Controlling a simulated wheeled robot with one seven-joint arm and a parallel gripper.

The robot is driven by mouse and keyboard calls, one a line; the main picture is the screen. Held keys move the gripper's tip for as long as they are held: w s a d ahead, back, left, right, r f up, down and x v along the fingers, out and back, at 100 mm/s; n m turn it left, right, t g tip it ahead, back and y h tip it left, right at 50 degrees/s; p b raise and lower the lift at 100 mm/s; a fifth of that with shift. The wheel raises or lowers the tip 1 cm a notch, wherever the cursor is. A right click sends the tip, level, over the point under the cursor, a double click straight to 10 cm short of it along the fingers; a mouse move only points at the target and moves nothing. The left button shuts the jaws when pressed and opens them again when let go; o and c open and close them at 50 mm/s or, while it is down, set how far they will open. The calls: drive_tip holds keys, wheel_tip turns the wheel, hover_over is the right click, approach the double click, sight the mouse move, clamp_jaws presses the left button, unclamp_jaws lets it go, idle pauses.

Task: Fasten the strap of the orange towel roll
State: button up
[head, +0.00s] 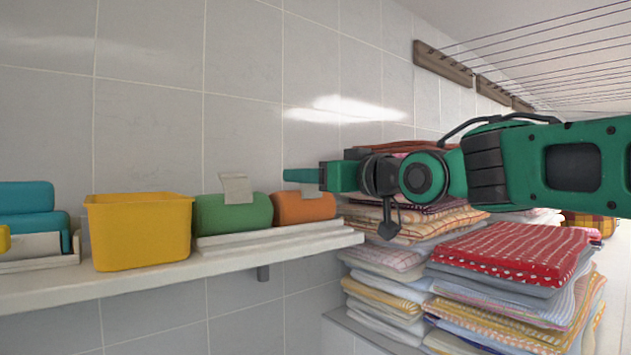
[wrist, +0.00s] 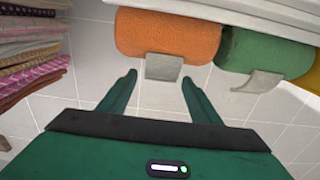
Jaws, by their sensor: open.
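The orange towel roll (head: 304,207) lies on a white rack on the shelf, to the right of the green roll. In the wrist view the orange roll (wrist: 167,35) is ahead of my gripper. Its grey strap (wrist: 164,67) sticks out as a loose flap. In the head view this strap (head: 310,188) shows only partly behind and below my fingers. My gripper (head: 287,175) is level, pointing left, just above the roll. In the wrist view my gripper (wrist: 158,78) is open and empty, with the flap appearing between the fingertips; I cannot tell the depth gap.
A green roll (head: 233,213) with its own raised strap (head: 236,188) and a yellow bin (head: 140,232) stand left along the shelf (head: 60,288). Teal rolls (head: 30,212) are at far left. Stacks of folded towels (head: 510,258) stand right, below my arm. The tiled wall is behind.

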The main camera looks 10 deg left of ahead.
drive_tip(key=c, duration=1.1)
drive_tip(key=shift+w+a+g+h, duration=0.2)
drive_tip(key=shift+a+g+h, duration=0.05)
drive_tip(key=shift+g+h, duration=0.25)
drive_tip(key=shift+w+a+g+h, duration=0.2)
drive_tip(key=shift+g+h, duration=0.3)
drive_tip(key=shift+w+a+f+g+h, duration=0.1)
drive_tip(key=shift+w+a+g+h, duration=0.15)
drive_tip(key=shift+g+h, duration=0.3)
drive_tip(key=shift+w+a+f+g+h, duration=0.1)
drive_tip(key=shift+a+g+h, duration=0.1)
drive_tip(key=shift+g+h, duration=0.3)
